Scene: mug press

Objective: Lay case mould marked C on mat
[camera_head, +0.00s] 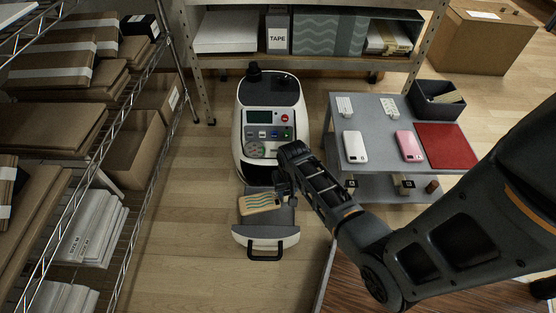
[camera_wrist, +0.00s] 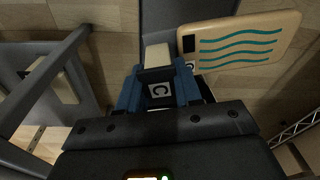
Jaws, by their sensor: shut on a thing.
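My gripper (camera_head: 285,183) is over the pulled-out black drawer of the white press (camera_head: 268,130). In the wrist view, its blue fingers (camera_wrist: 157,84) are shut on the dark grip of the case mould marked C (camera_wrist: 159,91); a cream block shows just beyond. A tan phone case with teal waves (camera_wrist: 247,43) is beside the fingers. The tan case is over the drawer in the head view (camera_head: 262,202); how it sits on the mould is not clear. The red mat (camera_head: 446,146) lies bare on the right of the grey cart.
The grey cart (camera_head: 382,125) carries a white phone case (camera_head: 355,147), a pink phone case (camera_head: 409,146), small cards and a dark bin (camera_head: 436,98). Wire shelving with cartons stands left. A back shelf holds a TAPE box (camera_head: 277,35). The floor between press and cart is clear.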

